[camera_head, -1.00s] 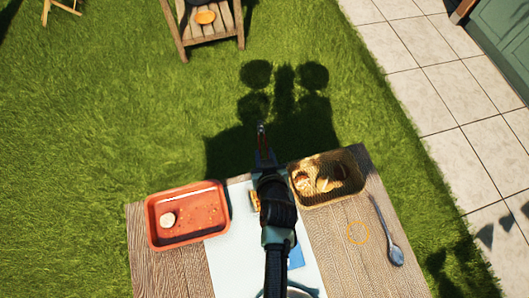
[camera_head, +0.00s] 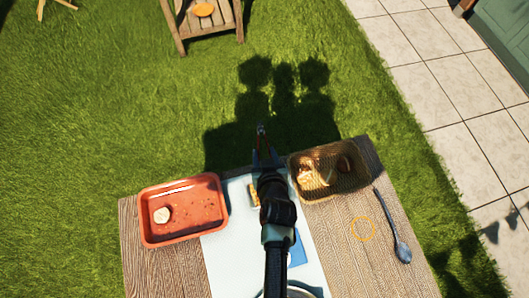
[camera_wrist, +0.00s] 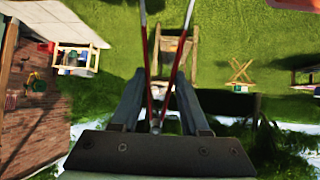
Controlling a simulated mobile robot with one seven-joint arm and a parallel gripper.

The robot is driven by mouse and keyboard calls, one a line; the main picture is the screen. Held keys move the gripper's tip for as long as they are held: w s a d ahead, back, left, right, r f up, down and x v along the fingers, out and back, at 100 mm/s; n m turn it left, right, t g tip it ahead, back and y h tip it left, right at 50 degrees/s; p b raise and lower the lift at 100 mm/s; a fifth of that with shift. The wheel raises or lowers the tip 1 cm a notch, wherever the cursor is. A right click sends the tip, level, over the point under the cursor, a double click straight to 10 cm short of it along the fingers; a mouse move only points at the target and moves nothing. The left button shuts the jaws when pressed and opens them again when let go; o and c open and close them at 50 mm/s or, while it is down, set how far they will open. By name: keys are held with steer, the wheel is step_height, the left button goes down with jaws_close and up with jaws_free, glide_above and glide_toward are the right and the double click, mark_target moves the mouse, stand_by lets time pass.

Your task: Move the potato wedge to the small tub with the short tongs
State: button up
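My gripper (camera_head: 265,158) is at the far edge of the table, pointing away over the grass. In the wrist view my gripper (camera_wrist: 158,103) is shut on the short tongs (camera_wrist: 151,82), whose red arms spread apart and run out past the top edge. The tongs also show small in the head view (camera_head: 262,133). Nothing shows between the tong arms. A basket-like tub (camera_head: 328,172) at the table's right far corner holds pale and brown food pieces. I cannot tell which piece is the potato wedge, nor which container is the small tub.
A red tray (camera_head: 205,218) with a pale round piece (camera_head: 162,215) stands at left on the wooden table (camera_head: 160,270). My arm partly hides the pale runner (camera_head: 222,262) and blue item (camera_head: 298,250).

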stand_by(0.5)
step_height(320, 180, up, 10)
steer(key=p, duration=0.8)
steer(key=shift+f, duration=0.1)
stand_by(0.3)
